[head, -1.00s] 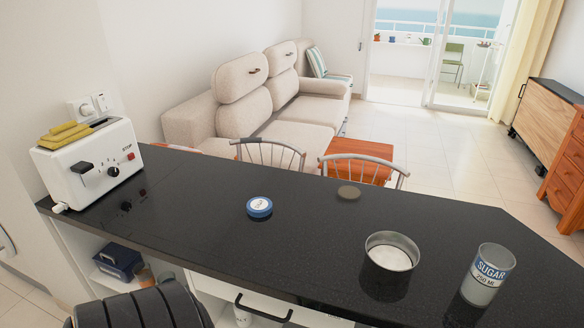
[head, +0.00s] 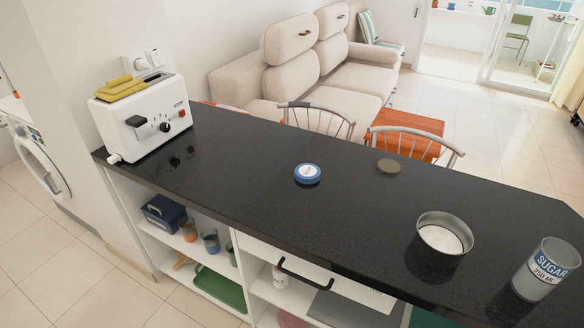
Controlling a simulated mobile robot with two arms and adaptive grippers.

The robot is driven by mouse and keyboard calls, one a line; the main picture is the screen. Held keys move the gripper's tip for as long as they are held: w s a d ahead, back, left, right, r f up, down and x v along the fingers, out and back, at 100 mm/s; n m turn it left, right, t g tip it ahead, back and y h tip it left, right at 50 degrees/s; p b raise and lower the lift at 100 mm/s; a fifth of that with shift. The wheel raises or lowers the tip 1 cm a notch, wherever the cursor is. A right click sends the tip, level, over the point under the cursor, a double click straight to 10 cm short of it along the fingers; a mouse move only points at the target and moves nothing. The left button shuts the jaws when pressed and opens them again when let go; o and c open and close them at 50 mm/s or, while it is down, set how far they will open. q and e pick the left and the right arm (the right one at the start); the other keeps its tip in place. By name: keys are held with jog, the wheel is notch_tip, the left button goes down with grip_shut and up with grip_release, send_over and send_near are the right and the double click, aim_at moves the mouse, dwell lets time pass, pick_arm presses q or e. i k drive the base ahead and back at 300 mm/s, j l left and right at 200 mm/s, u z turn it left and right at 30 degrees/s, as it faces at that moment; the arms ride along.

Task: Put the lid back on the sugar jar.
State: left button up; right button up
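The sugar jar (head: 546,270) is a glass jar with a blue "SUGAR 250 ML" label, standing upright near the right end of the black counter. No lid is on it. A blue lid with a white top (head: 308,173) lies flat near the middle of the counter. A brown-grey round lid (head: 389,166) lies farther back, to the right of the blue one. Which of the two belongs to the jar I cannot tell for sure. A round metal tin (head: 444,235) with white contents stands open left of the jar. Neither of my grippers is in view.
A white toaster (head: 144,117) with yellow slices or sponges on top stands at the counter's left end. The black counter (head: 235,170) is bare between toaster and blue lid. Chairs (head: 318,117) stand behind it. Open shelves (head: 215,265) and a drawer handle (head: 303,272) are on the near side.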

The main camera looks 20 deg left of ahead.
aim_at(543, 271)
jog(key=u, duration=0.45)
jog(key=z, duration=1.6)
